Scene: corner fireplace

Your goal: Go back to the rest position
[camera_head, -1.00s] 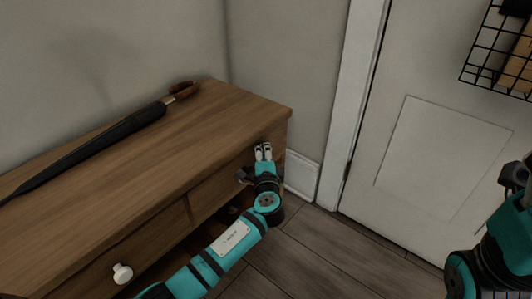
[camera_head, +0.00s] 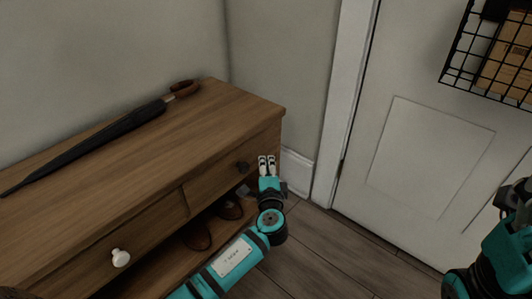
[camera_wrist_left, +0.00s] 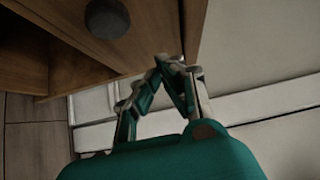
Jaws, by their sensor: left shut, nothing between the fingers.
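My left gripper (camera_head: 267,166) is shut and empty, in front of the right end of the wooden cabinet. Its fingers point away from me, right of the dark drawer knob (camera_head: 242,167). In the left wrist view the shut fingers (camera_wrist_left: 168,62) point at the cabinet's corner edge, and the dark knob (camera_wrist_left: 107,18) shows at the top. I cannot tell if the fingers touch the wood. My right arm shows at the right edge of the head view, but its fingertips are not visible.
The wooden cabinet (camera_head: 215,120) bears a black umbrella (camera_head: 100,138). A white knob (camera_head: 121,258) sits on its left drawer. Brown shoes (camera_head: 198,236) lie on the shelf below. A white door (camera_head: 430,150) with a black wire basket (camera_head: 462,60) is at right. Floor (camera_head: 335,250) between is clear.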

